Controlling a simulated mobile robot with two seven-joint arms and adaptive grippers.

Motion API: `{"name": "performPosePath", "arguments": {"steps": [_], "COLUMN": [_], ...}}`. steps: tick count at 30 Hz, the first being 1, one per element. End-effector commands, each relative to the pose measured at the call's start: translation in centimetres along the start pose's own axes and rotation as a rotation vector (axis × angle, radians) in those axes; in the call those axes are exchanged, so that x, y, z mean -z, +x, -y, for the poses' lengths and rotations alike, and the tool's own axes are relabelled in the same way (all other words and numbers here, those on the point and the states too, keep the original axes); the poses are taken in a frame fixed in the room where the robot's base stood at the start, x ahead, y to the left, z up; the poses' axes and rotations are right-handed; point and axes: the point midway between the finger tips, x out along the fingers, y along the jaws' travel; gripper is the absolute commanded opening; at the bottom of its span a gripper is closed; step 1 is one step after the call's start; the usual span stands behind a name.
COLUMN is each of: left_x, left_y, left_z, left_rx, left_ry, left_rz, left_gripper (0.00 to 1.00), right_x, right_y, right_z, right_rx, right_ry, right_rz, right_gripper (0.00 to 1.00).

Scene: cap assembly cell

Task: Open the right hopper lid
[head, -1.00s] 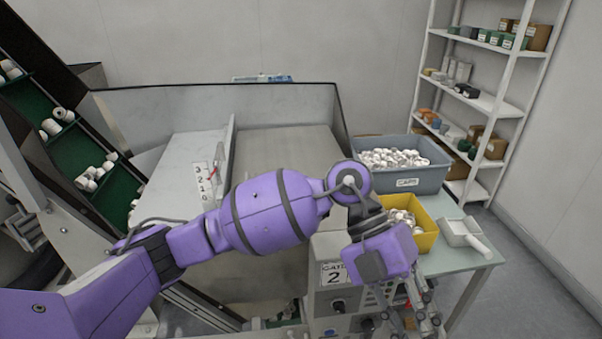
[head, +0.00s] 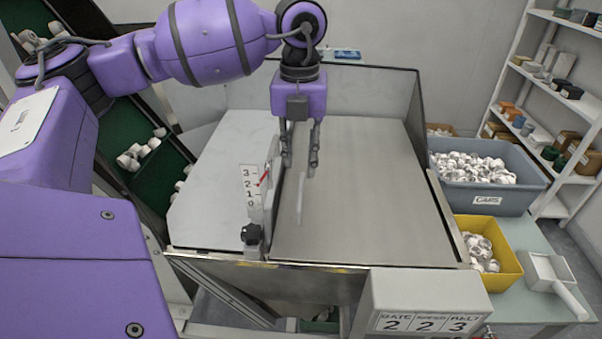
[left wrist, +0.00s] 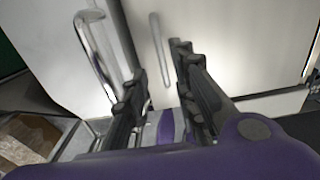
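The right hopper lid (head: 355,205) is a flat grey metal panel and lies shut over the right part of the hopper. Its slim upright bar handle (head: 301,198) stands near the lid's left side; it also shows in the left wrist view (left wrist: 159,50). My left gripper (head: 300,172) points down above the lid by this handle. Its two fingers are apart, with nothing between them that I can make out as held. In the left wrist view the handle appears beyond and between the fingertips (left wrist: 158,62). My right gripper is not in view.
The left lid (head: 215,195) lies beside it, with a divider and a numbered scale (head: 251,188) between. A second handle (left wrist: 92,60) shows in the left wrist view. A control box (head: 425,298) is in front. A grey caps bin (head: 487,198) and yellow bin (head: 498,283) stand right.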

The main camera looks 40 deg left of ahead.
Motion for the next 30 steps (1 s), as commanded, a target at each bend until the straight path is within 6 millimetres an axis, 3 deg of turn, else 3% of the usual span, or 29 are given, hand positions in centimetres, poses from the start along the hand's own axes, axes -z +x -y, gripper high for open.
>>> {"name": "performPosePath", "arguments": {"steps": [4,10,22,28,30], "left_x": [0.1,0.1,0.1,0.1,0.1], "left_y": [2.6,5.4,6.5,6.5,6.5], "left_z": [0.0,0.0,0.1,0.1,0.0], "left_rx": [-0.002,0.000,0.001,0.001,0.001], "left_ry": [0.001,0.001,0.001,0.001,0.001], "left_rz": [-0.004,-0.004,-0.002,-0.002,-0.002], "left_gripper": [0.26,0.26,0.26,0.02,0.00], "right_x": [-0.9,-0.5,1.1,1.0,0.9], "right_y": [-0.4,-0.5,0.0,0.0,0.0], "right_z": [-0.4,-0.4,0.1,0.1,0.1], "right_rx": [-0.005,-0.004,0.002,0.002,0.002], "right_ry": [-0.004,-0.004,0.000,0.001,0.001], "right_rz": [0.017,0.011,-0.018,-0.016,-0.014], "right_gripper": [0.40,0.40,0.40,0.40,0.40]}}
